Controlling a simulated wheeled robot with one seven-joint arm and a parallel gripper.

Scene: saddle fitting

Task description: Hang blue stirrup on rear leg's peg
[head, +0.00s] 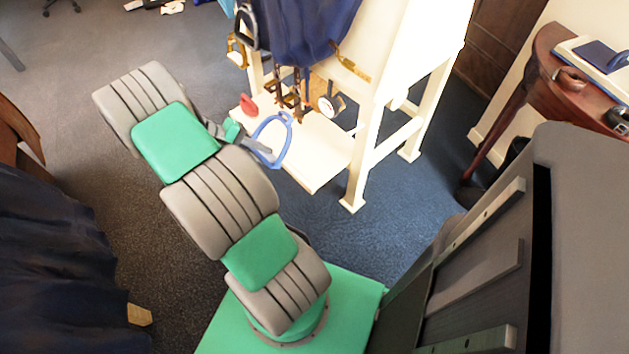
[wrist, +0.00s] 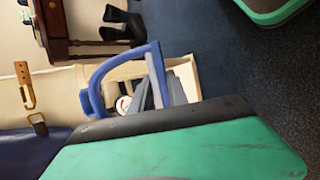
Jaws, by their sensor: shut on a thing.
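The blue stirrup (head: 286,150) is in my gripper (head: 262,152), which is shut on it beside the cream wooden stand. In the wrist view the stirrup (wrist: 97,74) is an open loop and the grey fingertips (wrist: 165,90) sit at its right side. The stand (head: 364,150) has cream legs, rails and a low shelf. The stirrup is apart from the nearest leg, in front of the shelf in the picture. I cannot make out the rear leg's peg for certain.
A dark blue cloth (head: 305,28) covers the stand's top, with brown straps (head: 292,90) hanging below. A brass stirrup (head: 237,50) hangs at the stand's left. A small red object (head: 248,105) lies on the shelf. A wooden side table (head: 560,80) stands at right. Blue carpet (head: 365,225) is clear.

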